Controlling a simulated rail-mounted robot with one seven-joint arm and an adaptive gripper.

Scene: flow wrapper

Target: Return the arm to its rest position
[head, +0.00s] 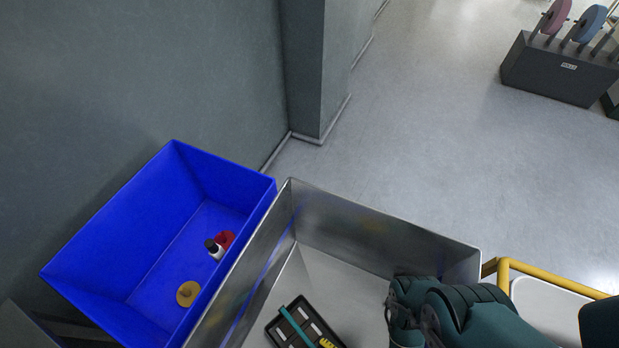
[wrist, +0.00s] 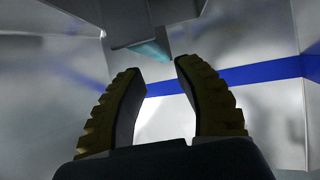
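My arm (head: 455,312), in dark teal, reaches over the right side of a steel bin (head: 375,232) in the head view. In the wrist view my gripper (wrist: 160,70) shows two yellow ribbed fingers with dark inner pads. They stand apart with nothing between them, so it is open and empty. Shiny metal walls with a blue band (wrist: 262,73) lie beyond the fingers. A grey angular part with a teal edge (wrist: 150,48) shows just past the fingertips; I cannot tell what it is.
A dark slotted item (head: 283,331) with a teal strip lies in the steel bin. A blue bin (head: 110,235) at left holds a white bottle (head: 216,252), a red item (head: 226,239) and a tan disc (head: 188,293). A yellow rail (head: 545,277) stands at right.

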